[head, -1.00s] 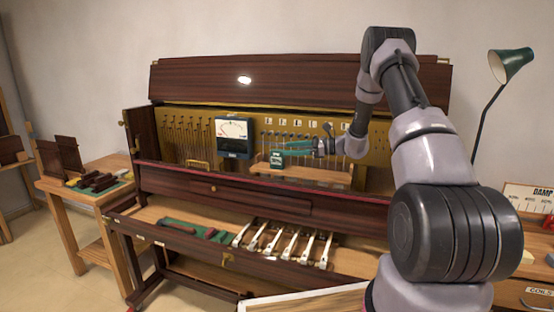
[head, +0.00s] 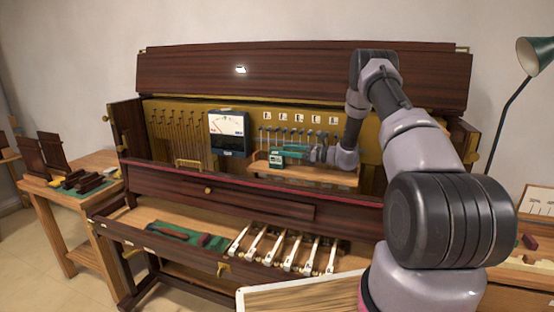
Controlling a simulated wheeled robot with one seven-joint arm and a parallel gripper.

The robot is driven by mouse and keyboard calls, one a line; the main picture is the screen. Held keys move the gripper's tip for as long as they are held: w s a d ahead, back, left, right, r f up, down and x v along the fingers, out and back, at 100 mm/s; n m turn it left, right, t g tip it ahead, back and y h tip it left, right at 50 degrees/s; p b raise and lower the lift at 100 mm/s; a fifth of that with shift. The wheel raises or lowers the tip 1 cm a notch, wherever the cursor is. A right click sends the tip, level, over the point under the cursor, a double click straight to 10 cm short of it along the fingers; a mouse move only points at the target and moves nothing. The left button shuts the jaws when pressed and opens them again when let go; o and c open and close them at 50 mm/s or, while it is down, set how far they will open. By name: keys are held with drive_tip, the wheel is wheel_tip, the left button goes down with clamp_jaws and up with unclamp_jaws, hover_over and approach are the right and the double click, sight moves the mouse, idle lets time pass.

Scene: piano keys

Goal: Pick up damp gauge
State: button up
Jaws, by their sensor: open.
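A small dark green gauge with a pale face (head: 277,162), which looks like the damp gauge, stands on a small wooden shelf (head: 322,177) inside the open piano. My gripper (head: 296,150) reaches in from the right, its teal fingers pointing left at the gauge's upper right. The fingers are open. They overlap the top of the gauge in the picture, and I cannot tell whether they touch it. A larger black meter with a white dial (head: 229,133) hangs to the left of the shelf.
Several white keys (head: 284,247) lie in the keybed below, with green cloth and tools (head: 188,235) to their left. The red-edged rail (head: 230,181) crosses below the shelf. A side table (head: 73,203) stands left, and a green lamp (head: 538,56) stands right.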

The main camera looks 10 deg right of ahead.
sight(277, 147)
drive_tip(key=x, duration=0.4)
drive_tip(key=shift+w+a, duration=0.25)
drive_tip(key=shift+a, duration=0.05)
clamp_jaws()
